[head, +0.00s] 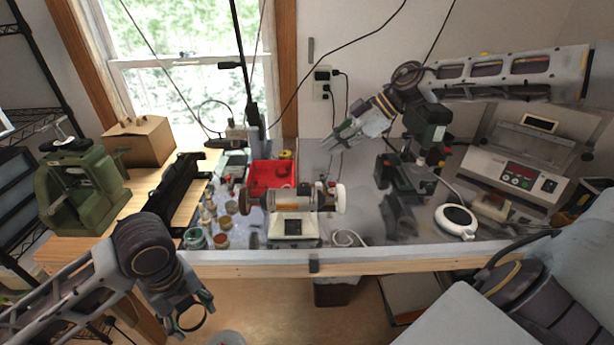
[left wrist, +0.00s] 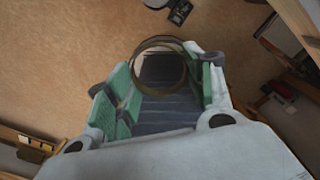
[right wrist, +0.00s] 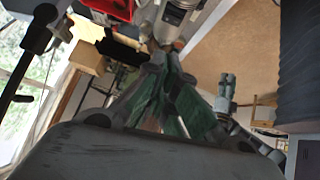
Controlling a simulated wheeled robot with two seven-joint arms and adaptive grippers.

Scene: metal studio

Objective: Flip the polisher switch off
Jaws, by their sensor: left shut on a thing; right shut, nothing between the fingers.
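The polisher (head: 292,200) stands on the grey bench near its front edge, with a wheel at each end and a white base. A dark switch (head: 292,227) shows on the front of that base; its position is too small to tell. The polisher also shows at the top of the right wrist view (right wrist: 178,14). My right gripper (head: 331,143) is shut and empty, raised above and behind the polisher, apart from it. My left gripper (head: 190,322) is low in front of the bench, shut on a dark ring (left wrist: 158,41), away from the polisher.
A green machine (head: 80,190) is at far left. Cables hang above the bench.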

